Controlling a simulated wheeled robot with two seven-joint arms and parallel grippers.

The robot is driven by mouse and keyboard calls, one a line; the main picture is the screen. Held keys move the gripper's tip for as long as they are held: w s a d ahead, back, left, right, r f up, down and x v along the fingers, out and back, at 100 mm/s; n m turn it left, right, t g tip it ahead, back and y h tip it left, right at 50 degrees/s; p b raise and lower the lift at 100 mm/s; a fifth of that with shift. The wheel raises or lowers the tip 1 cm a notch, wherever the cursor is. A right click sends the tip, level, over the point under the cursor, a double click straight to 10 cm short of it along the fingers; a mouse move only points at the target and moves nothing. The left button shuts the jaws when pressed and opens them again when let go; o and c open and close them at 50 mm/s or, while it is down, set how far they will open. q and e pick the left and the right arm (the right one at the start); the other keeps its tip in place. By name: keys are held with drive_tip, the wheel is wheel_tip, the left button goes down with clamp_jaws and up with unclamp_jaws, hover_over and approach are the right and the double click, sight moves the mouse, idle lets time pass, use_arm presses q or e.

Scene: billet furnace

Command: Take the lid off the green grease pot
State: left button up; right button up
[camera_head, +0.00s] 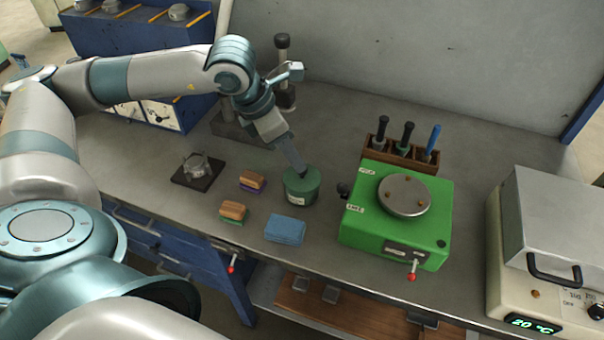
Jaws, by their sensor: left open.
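The green grease pot (301,193) stands upright on the grey bench, left of a bright green machine. Its round green top, which looks like the lid (312,178), sits on it, and a pale label shows on its front. My left gripper (299,172) reaches down from the upper left, with its fingers at the top of the pot, over the lid's back left part. It is open. The fingers hide part of the lid, and I cannot tell whether they touch it. My right gripper is not in view.
A blue cloth block (285,229) and two brown-topped brushes (233,212) lie in front and left. The green machine (395,222) stands close right, with a wooden tool rack (400,153) behind it. A dark plate with a metal part (198,170) lies left.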

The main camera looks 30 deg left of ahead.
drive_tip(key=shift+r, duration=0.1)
use_arm(q)
drive_tip(key=shift+w+d+f+p, duration=0.1)
drive_tip(key=shift+f+p, duration=0.15)
drive_tip(key=shift+p, duration=0.15)
drive_tip(key=p+x, duration=0.2)
drive_tip(key=x, duration=0.2)
drive_tip(key=shift+f, duration=0.3)
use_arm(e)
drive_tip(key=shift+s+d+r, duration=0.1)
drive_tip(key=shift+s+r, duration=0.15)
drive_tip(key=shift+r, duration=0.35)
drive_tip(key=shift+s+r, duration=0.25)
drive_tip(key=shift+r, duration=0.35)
use_arm(q)
clamp_jaws()
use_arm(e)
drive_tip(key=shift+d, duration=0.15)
